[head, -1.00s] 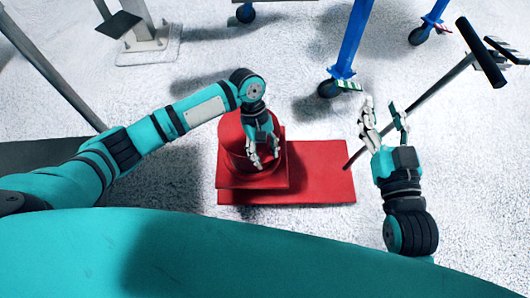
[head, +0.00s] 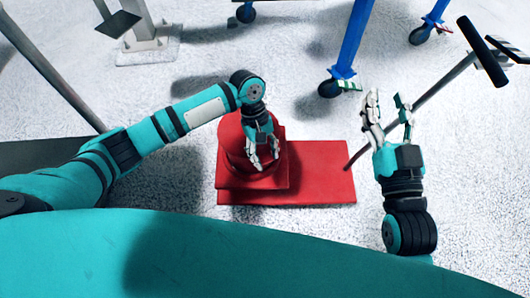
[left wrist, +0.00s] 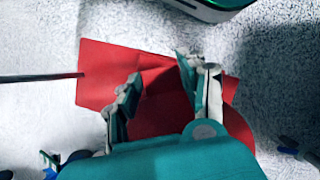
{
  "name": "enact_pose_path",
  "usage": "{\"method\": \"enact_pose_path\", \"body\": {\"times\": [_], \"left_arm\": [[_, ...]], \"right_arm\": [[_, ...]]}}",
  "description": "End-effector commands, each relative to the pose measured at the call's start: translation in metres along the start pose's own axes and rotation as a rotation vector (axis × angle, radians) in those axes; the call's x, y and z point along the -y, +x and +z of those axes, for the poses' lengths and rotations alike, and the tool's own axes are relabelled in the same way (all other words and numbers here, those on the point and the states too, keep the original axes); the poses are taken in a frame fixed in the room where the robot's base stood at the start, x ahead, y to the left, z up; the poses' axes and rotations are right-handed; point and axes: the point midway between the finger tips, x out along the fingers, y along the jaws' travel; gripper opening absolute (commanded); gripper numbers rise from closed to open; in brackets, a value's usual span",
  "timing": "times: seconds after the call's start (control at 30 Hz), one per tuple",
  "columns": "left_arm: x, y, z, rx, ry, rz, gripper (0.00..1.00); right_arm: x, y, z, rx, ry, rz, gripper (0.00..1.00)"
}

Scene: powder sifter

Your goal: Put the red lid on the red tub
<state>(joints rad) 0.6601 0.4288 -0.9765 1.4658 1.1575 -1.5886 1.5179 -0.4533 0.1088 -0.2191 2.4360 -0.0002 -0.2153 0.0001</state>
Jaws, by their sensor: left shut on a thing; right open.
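A round red tub (head: 229,148) stands on a square red base (head: 232,183) in the head view, under my left gripper (head: 263,163). The left fingers point down over its right side and are shut on a red part there, which I take for the red lid. The seam between lid and tub does not show. In the left wrist view the left fingers (left wrist: 163,90) straddle red surface, and a rounded red edge (left wrist: 238,124) shows on the right. My right gripper (head: 389,112) is open and empty, off to the right with its fingers upward.
A flat red slab (head: 325,172) lies under and to the right of the base. A dark-handled pole (head: 415,105) slants between the slab and the right gripper. Blue legs on casters (head: 345,65) and a grey stand (head: 147,45) are behind.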

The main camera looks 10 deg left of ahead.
Motion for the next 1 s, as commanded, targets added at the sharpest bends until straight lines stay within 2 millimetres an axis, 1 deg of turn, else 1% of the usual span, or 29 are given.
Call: {"method": "enact_pose_path", "body": {"times": [0.17, 0.2, 0.4, 0.67, 0.77, 0.87, 1.0], "left_arm": [[0.0, 0.004, -0.001, 0.001, 0.0, 0.0, 0.1], [0.0, 0.004, -0.002, 0.001, 0.0, 0.0, 0.44], [0.0, 0.004, -0.002, 0.0, 0.0, 0.0, 0.69], [0.0, 0.003, -0.002, 0.0, 0.0, 0.0, 0.69], [-0.001, -0.004, -0.002, -0.001, 0.0, 0.002, 0.69], [-0.001, -0.019, -0.002, -0.003, 0.0, 0.003, 0.69], [-0.001, -0.049, -0.003, -0.003, 0.001, 0.004, 0.69]], "right_arm": [[0.0, 0.0, 0.001, 0.004, 0.0, 0.0, 0.4], [0.0, 0.0, 0.001, 0.005, 0.0, 0.001, 0.4], [0.0, 0.0, 0.001, 0.005, 0.0, 0.001, 0.4], [0.0, 0.0, 0.001, 0.004, 0.0, 0.0, 0.4], [0.0, 0.0, 0.001, 0.004, 0.0, 0.0, 0.4], [0.0, 0.0, 0.001, 0.004, 0.0, 0.0, 0.4], [0.0, 0.0, 0.001, 0.004, 0.0, 0.0, 0.4]]}}
